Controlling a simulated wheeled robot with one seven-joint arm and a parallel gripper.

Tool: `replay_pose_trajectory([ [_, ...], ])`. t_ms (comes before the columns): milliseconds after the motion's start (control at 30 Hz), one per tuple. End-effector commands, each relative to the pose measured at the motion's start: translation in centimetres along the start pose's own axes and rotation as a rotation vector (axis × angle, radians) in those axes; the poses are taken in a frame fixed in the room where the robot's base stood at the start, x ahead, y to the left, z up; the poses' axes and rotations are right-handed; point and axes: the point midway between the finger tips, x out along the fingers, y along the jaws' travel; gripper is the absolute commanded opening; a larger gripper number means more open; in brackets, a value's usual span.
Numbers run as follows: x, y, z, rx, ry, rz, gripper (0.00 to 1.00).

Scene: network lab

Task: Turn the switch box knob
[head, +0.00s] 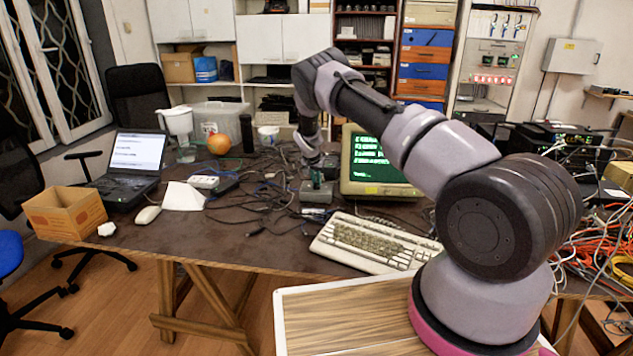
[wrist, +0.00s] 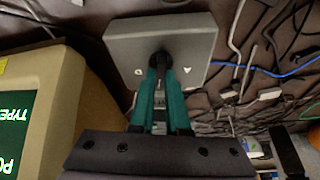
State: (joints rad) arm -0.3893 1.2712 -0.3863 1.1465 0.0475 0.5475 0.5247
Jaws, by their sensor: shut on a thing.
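The switch box (wrist: 195,35) is a grey box on the table, with a dark knob (wrist: 161,59) on its face and small light marks either side of the knob. My gripper (wrist: 161,72) has two teal fingers close together, shut on the knob; the fingertips hide part of it. In the head view the switch box (head: 316,192) sits left of the green-screen monitor, and my gripper (head: 318,178) reaches down onto it from above. The knob is too small to make out in the head view.
The beige monitor (head: 348,160) stands close on the right of the box. A keyboard (head: 372,243) lies in front. Loose cables (head: 255,205) spread to the left, with a mouse (head: 148,215), a laptop (head: 136,155) and a cardboard box (head: 65,213) farther left.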

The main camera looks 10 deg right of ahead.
Motion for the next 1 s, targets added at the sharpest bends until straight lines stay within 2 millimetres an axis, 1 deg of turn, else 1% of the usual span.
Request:
replay_pose_trajectory([
  [300, 0.02, -0.04, 0.04, 0.100, 0.000, 0.042, 0.00],
  [767, 0.00, -0.03, 0.01, 0.115, 0.000, 0.048, 0.00],
  [800, 0.00, -0.04, 0.01, 0.115, -0.001, 0.048, 0.17],
  [867, 0.00, -0.04, 0.01, 0.115, -0.001, 0.048, 0.40],
  [900, 0.00, -0.03, 0.01, 0.115, -0.001, 0.048, 0.44],
  [1000, 0.01, -0.02, 0.01, 0.115, 0.000, 0.048, 0.44],
])
